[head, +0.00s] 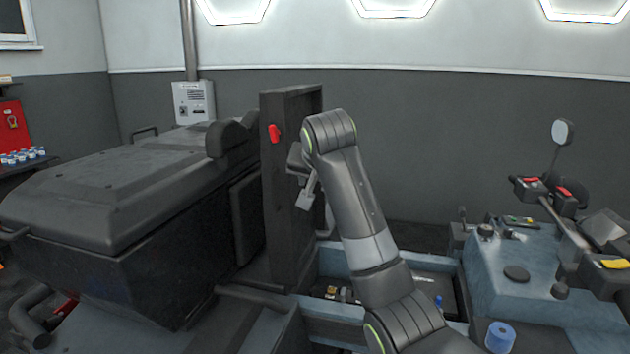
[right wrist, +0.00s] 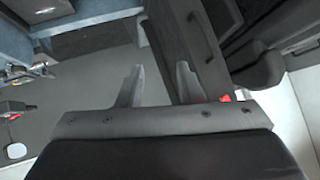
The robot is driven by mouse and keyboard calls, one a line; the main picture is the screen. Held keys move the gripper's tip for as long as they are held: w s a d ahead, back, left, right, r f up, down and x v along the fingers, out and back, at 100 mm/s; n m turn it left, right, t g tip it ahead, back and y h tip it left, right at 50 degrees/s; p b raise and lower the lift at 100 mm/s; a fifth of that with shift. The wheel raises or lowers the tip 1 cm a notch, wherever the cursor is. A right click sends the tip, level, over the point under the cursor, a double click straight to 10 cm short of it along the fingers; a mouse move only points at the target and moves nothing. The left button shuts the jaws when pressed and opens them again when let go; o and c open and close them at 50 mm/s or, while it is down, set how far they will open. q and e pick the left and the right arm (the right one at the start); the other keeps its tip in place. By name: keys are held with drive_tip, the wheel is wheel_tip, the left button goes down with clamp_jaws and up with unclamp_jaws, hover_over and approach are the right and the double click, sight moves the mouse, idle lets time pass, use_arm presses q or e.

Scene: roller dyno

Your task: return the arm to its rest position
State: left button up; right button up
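My right arm (head: 365,215) rises from the bottom of the head view and bends over at the top. Its right gripper (head: 306,196) hangs beside the dark upright panel (head: 279,215), partly hidden by the arm. In the right wrist view the two fingers of the right gripper (right wrist: 157,82) stand apart with nothing held between them. The dark panel (right wrist: 188,45) lies just beyond the fingers there; I cannot tell whether they touch it. A red switch (head: 275,133) is on the panel. My left gripper is not in view.
A large dark covered machine (head: 120,190) fills the left. A blue console (head: 530,270) with levers stands at the right, with a blue roll (head: 500,337) near its front. An open blue-edged bay (head: 335,262) lies behind the arm. Free space is above the console.

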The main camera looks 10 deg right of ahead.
drive_tip(key=shift+s+r, duration=0.1)
drive_tip(key=w+d+f+g, duration=0.1)
drive_tip(key=w+d+f, duration=0.1)
drive_tip(key=f, duration=0.8)
drive_tip(key=w+d+f+g, duration=0.1)
drive_tip(key=d+f, duration=0.2)
drive_tip(key=f, duration=0.7)
drive_tip(key=s+d+f+n+g, duration=0.1)
drive_tip(key=s+d+f, duration=0.3)
drive_tip(key=f, duration=0.9)
drive_tip(key=s+d+f+g, duration=0.1)
drive_tip(key=s+d+f, duration=0.35)
drive_tip(key=f, duration=0.95)
drive_tip(key=s+d+f+n+g, duration=0.1)
drive_tip(key=s+f, duration=0.5)
drive_tip(key=f, duration=0.7)
drive_tip(key=s+d+f+g+h, duration=0.1)
drive_tip(key=s+d+f, duration=0.2)
drive_tip(key=s+f, duration=0.8)
drive_tip(key=s+d+f+g, duration=0.1)
drive_tip(key=s+d+f, duration=0.2)
drive_tip(key=s+f, duration=0.85)
drive_tip(key=s+d+f+n+g, duration=0.1)
drive_tip(key=s+f, duration=0.1)
drive_tip(key=s, duration=2.8)
drive_tip(key=shift+s+d+f+g, duration=0.2)
drive_tip(key=shift+s+d+g, duration=0.1)
drive_tip(key=shift+d, duration=0.1)
